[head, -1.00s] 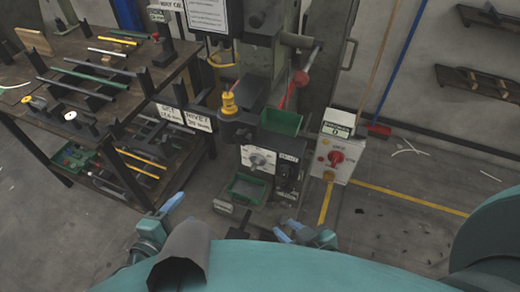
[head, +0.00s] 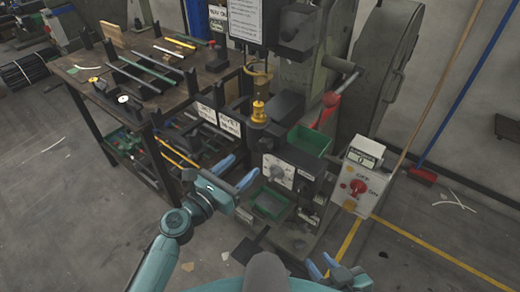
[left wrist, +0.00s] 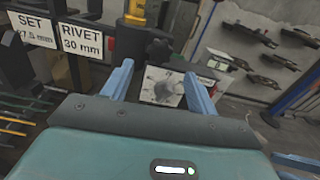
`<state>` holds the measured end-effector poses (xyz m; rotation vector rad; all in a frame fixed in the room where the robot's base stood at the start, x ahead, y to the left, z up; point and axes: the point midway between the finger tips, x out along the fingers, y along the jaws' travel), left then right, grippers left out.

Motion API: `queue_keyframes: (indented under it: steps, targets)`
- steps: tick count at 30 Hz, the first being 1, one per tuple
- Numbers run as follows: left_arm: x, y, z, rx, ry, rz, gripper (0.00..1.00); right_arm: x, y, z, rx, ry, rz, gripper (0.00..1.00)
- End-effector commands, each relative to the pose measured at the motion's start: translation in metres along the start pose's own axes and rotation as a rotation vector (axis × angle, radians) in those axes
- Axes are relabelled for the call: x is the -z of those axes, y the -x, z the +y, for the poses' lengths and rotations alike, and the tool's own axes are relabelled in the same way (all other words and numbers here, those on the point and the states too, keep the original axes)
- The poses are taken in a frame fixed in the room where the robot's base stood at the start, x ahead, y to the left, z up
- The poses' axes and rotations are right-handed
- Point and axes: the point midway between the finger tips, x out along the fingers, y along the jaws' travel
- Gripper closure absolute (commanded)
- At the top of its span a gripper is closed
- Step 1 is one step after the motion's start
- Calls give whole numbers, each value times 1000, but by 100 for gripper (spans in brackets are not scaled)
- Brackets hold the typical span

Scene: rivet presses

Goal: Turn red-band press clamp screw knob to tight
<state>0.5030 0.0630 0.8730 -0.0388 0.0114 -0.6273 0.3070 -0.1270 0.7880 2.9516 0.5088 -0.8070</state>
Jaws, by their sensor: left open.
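The press stands at the centre of the head view, with a red-ended lever (head: 330,99) and a yellow collar (head: 258,112). A dark knob, possibly the clamp screw knob, shows on the press in the left wrist view (left wrist: 158,48), above a grey dial (left wrist: 166,88). The dial sits on a white plate and shows in the head view (head: 277,173). My left gripper (head: 236,174) is open and empty, left of the dial and short of the press. In the left wrist view its fingers (left wrist: 158,72) frame the dial. My right gripper (head: 323,266) is partly hidden at the bottom.
A green bin (head: 308,141) and a lower green tray (head: 268,204) are on the press. A switch box with a red knob (head: 357,187) stands to the right. A rack table (head: 190,75) with rods is at the left.

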Motion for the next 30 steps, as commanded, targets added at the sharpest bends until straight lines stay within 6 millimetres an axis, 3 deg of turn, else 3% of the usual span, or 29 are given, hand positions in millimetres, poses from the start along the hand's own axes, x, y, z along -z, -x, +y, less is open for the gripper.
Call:
queue_keyframes:
  steps: [6,12,25,30]
  targets:
    - [0,-48,0,1,-2,-1,41,-3,-2,1,-2,0,-4,72]
    - [1,-74,0,1,-3,0,41,-6,-4,3,-3,-5,-4,72]
    - [0,-84,-1,1,-3,1,41,-3,-3,4,-5,-9,3,72]
    - [0,-83,-1,1,-3,1,55,-3,-3,4,-5,-8,4,72]
